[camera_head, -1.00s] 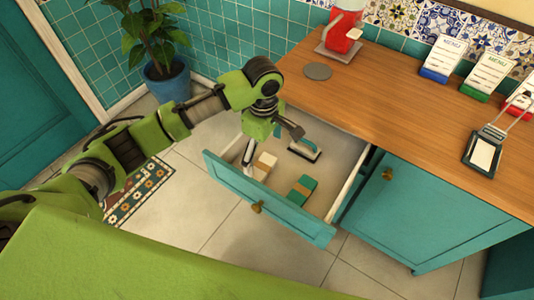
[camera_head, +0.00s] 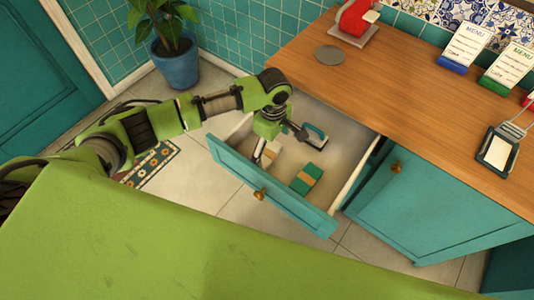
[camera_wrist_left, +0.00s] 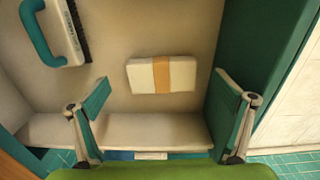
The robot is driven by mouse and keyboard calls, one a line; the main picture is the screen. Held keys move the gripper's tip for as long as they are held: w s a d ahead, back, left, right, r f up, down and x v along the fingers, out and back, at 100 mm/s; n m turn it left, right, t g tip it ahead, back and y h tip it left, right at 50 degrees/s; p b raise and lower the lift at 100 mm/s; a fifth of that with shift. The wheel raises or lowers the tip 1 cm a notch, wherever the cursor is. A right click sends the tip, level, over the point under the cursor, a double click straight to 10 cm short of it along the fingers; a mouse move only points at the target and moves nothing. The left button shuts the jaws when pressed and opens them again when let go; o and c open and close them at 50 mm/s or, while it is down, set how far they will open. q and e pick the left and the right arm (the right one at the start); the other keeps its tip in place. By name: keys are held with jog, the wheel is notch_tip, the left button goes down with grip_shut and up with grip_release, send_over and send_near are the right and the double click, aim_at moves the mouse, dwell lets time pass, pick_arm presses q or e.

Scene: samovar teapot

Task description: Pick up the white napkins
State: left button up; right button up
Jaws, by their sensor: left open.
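The white napkins, a white stack with a tan band, lie in the open drawer (camera_head: 232,160); in the head view the white napkins (camera_head: 271,152) are partly hidden by my left gripper. They show whole in the left wrist view (camera_wrist_left: 144,76). My left gripper (camera_head: 281,143) points down into the drawer, its fingers spread wide. In the left wrist view my left gripper (camera_wrist_left: 160,90) is open and empty, with the napkins between and beyond its fingertips. I see no contact. My right gripper is not in view.
Green napkins (camera_head: 306,179) with a tan band lie to the right in the drawer. A brush with a teal handle (camera_wrist_left: 37,35) lies near the back. The wooden counter (camera_head: 400,92) overhangs behind, holding menu stands. A potted plant (camera_head: 176,66) stands on the floor.

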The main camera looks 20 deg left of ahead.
aim_at(271, 155)
pick_arm(q)
notch_tip(271, 155, down, 4)
jog(key=shift+s+a, duration=0.1)
jog(key=shift+a, duration=0.05)
jog(key=c, duration=1.2)
jog(key=shift+r, duration=0.15)
